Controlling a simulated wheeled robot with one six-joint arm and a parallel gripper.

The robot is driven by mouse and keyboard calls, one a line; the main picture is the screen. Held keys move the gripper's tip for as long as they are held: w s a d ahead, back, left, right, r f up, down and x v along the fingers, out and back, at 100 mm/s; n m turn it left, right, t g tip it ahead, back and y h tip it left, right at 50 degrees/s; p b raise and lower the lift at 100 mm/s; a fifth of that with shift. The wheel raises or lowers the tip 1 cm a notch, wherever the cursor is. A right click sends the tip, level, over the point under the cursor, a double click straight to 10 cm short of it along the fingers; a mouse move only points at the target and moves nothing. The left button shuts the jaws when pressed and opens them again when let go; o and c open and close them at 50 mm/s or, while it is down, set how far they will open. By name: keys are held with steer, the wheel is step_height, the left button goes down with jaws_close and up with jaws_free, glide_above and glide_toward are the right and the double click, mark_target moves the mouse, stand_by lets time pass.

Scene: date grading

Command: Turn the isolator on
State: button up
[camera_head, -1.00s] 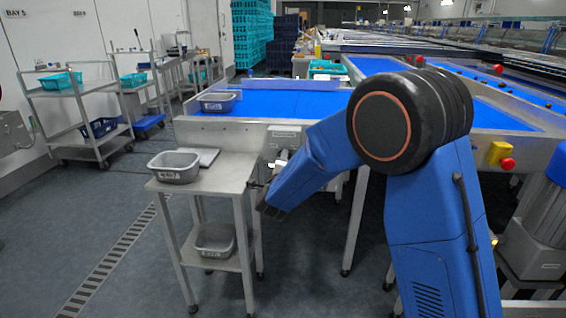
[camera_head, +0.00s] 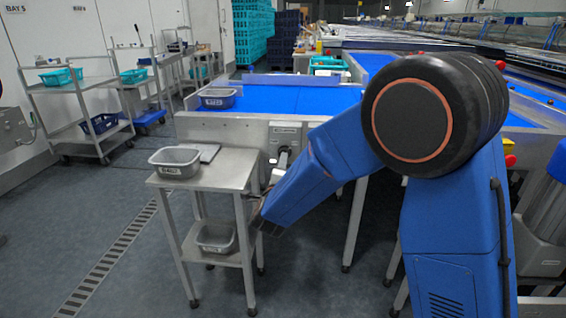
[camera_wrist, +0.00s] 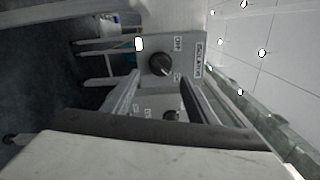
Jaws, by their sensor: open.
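In the wrist view, a grey isolator panel appears turned on its side, with a label reading roughly ISOLATOR. A dark round knob (camera_wrist: 160,63) sits on it, with a small label beside it that seems to read OFF. The knob is just beyond my fingertips and apart from them. My gripper (camera_wrist: 162,88) is open, one finger on each side, with nothing held. A second dark knob (camera_wrist: 172,115) shows lower, between the fingers, near small blurred labels. In the head view, the panel (camera_head: 285,133) is on the conveyor's front; my blue arm covers part of that area and most of the gripper.
A steel stand (camera_head: 222,172) with a grey tub (camera_head: 175,170) on top and another tub (camera_head: 216,246) on its shelf is left of my arm. The blue conveyor (camera_head: 290,98) runs behind. Trolleys stand at far left. Floor at left front is clear.

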steer(key=s, duration=0.9)
steer(key=shift+s+a, duration=0.15)
steer(key=shift+s, duration=0.05)
steer(key=s+d+r+n+g+y, duration=0.3)
steer(key=d+n, duration=0.3)
steer(key=d, duration=0.2)
steer(key=s+d+r+n+g+y, duration=0.2)
steer(key=s+d+r+n+g, duration=0.1)
steer(key=d+n, duration=0.35)
steer(key=s+d+f+n+g+h, duration=0.2)
steer(key=s+d+n+g, duration=0.1)
steer(key=s+d, duration=0.8)
steer(key=s+d+f+n+g+h, duration=0.2)
steer(key=s+d, duration=0.9)
steer(key=s, duration=0.6)
steer(key=f+n+g, duration=0.1)
steer(key=n+g, duration=0.1)
steer(key=n, duration=0.1)
steer(key=shift+s, duration=0.3)
steer(key=shift+f, duration=0.1)
